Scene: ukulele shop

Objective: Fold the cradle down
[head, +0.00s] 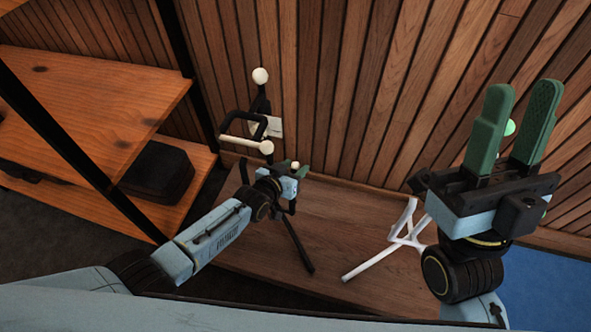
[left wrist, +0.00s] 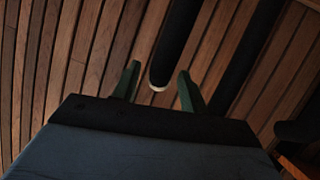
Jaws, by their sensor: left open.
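A black stand stands against the slatted wall, with a cradle (head: 262,128) of black bars and cream padded ends at its top. The cradle's upper arm rises upright to a cream ball tip (head: 260,76). My left gripper (head: 294,170) is open just below and right of the cradle, partly in front of the stand. In the left wrist view, a dark bar with a pale end (left wrist: 172,45) shows between or beyond the open green fingers; contact cannot be told. My right gripper (head: 515,128) is open, raised at the right, with its green fingers apart.
A white stand (head: 400,245) is on the wooden platform (head: 335,218), right of the black stand. Wooden shelves (head: 90,85) with a black case (head: 158,172) are at the left. A pale green round thing (head: 510,127) shows behind my right fingers. Blue floor (head: 555,280) is at right.

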